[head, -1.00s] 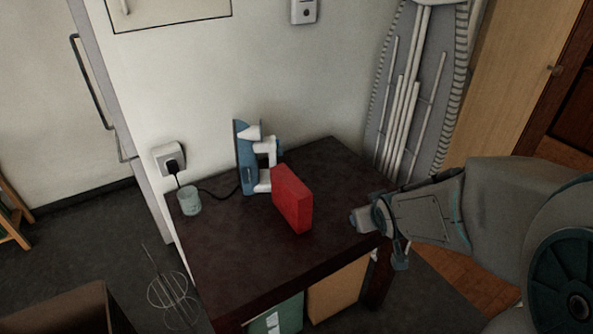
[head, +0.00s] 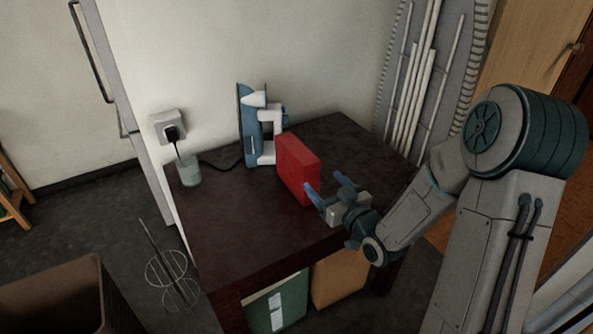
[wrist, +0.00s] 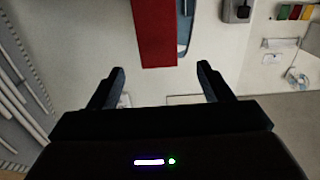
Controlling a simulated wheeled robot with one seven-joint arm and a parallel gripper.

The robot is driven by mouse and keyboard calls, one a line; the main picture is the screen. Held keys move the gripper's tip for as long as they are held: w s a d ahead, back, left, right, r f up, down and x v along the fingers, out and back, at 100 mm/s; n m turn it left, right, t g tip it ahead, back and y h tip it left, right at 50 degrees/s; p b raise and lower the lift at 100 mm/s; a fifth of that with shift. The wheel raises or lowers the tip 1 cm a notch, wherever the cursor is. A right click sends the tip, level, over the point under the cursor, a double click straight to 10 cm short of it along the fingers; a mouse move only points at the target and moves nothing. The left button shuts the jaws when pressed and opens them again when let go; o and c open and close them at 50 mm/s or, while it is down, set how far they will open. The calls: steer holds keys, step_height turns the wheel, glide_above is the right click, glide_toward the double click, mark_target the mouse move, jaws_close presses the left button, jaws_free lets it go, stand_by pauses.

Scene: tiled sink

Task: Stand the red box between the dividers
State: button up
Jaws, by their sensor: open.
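The red box (head: 296,165) stands upright on the dark table (head: 235,235), just right of the iron. In the wrist view the red box (wrist: 155,35) shows at the top, ahead of the fingers. My gripper (head: 326,183) is open and empty, at the near right side of the box. In the wrist view its two fingers (wrist: 160,75) are spread wide, with the box beyond them and between their lines. In the head view one fingertip looks very close to the box; I cannot tell whether it touches. I cannot make out any dividers.
A blue and white iron (head: 250,135) stands behind the box, its cord running to a wall socket (head: 170,127). A glass (head: 188,172) stands at the table's left edge. A green binder (head: 277,303) and a brown box (head: 339,277) are under the tabletop. The table's front left is clear.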

mark_target(312, 170)
steer(key=x, duration=0.6)
steer(key=shift+w+a, duration=0.2)
steer(key=shift+w, duration=0.05)
steer(key=shift+p+x, duration=0.5)
steer(key=shift+x, duration=2.15)
steer(key=shift+d+r, duration=0.1)
steer(key=shift+r, duration=0.1)
jaws_close()
